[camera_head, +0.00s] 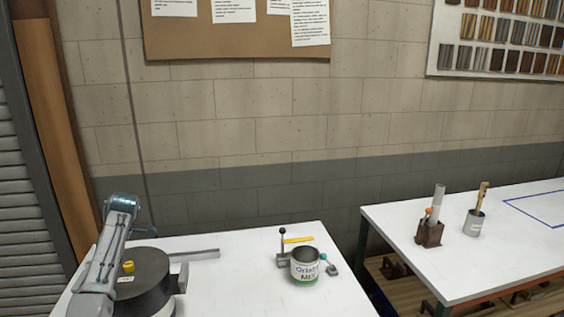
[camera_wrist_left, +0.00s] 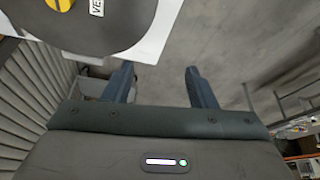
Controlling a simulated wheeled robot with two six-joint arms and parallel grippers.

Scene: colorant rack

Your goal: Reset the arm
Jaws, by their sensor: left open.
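My left arm (camera_head: 112,245) comes in at the lower left of the head view, folded upward over the left end of the near white table (camera_head: 240,285). In the left wrist view my left gripper (camera_wrist_left: 159,68) is open. Its two dark fingers are apart with nothing between them, and grey floor shows behind. In the head view the fingers cannot be clearly made out. My right gripper is in neither view.
A dark round drum (camera_head: 146,272) with a yellow knob stands close by my left arm, partly hidden by it. A labelled can (camera_head: 305,267) stands on the near table beside a small clamp-like device. A second white table (camera_head: 460,240) at right holds two small holders.

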